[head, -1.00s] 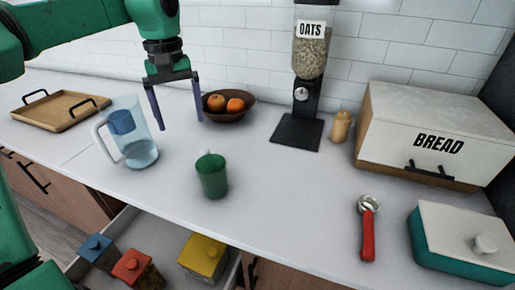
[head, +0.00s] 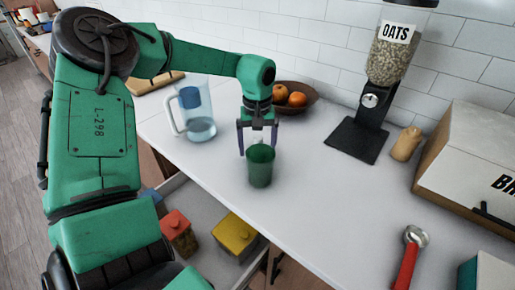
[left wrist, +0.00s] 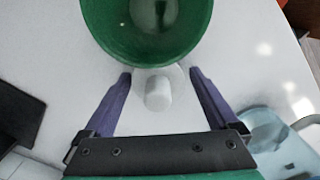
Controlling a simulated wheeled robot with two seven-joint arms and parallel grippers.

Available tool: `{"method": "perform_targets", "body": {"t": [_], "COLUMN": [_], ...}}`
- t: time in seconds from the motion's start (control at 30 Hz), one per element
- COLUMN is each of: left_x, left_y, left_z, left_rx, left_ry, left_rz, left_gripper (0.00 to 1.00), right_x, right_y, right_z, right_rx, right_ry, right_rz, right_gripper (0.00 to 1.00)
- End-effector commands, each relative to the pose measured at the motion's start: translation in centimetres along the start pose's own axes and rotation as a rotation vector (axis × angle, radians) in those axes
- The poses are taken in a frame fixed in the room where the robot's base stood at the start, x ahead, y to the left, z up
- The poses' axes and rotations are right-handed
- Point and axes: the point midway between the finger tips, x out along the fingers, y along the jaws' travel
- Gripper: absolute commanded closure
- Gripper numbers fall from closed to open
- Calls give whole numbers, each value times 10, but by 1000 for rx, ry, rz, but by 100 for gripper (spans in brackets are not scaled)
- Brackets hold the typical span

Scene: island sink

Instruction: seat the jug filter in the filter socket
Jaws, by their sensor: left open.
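The clear blue jug (head: 201,128) stands upright on the counter, its handle at the left. A darker blue insert (head: 191,97) sits in its upper part; I take it for the filter socket. A small white cylinder (left wrist: 157,92), which looks like the jug filter, stands behind the green cup (head: 260,170), mostly hidden by it in the head view. My left gripper (head: 257,146) is open, pointing down just behind the cup. In the left wrist view its fingers (left wrist: 160,76) are spread either side of the white cylinder, with gaps on both sides. My right gripper is out of view.
The green cup's rim (left wrist: 193,40) is close beyond the fingertips. A fruit bowl (head: 308,102), oats dispenser (head: 372,100) and pepper mill (head: 406,144) stand farther back. An open drawer (head: 204,205) holds lidded canisters. A red-handled tool (head: 407,266) lies at front right.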

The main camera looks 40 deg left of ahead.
Motion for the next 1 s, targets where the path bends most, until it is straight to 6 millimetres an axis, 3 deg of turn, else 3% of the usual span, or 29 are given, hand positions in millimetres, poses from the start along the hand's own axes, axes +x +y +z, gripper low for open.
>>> {"method": "perform_targets", "body": {"t": [0.13, 0.17, 0.33, 0.4, 0.63, 0.77, 0.87, 1.0], "left_x": [0, 0, 0, 0, -3, -15, -34, -72], "left_y": [0, 0, 0, 0, 1, 1, 1, 1], "left_z": [0, 0, 0, 0, 0, -1, -1, -1], "left_rx": [0, 0, 1, 1, 1, 1, 1, 0], "left_ry": [1, 1, 1, 1, 1, 3, 5, 6], "left_rz": [1, 1, 0, 1, 1, 3, 4, 3], "left_gripper": [7, 14, 79, 95, 95, 95, 95, 95], "right_x": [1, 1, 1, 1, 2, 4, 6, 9], "right_y": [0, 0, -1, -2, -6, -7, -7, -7], "right_z": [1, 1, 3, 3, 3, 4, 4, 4], "right_rx": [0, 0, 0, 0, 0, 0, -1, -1], "right_ry": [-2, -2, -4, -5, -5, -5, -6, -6], "right_rz": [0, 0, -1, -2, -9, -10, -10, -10], "right_gripper": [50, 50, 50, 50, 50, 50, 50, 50]}}
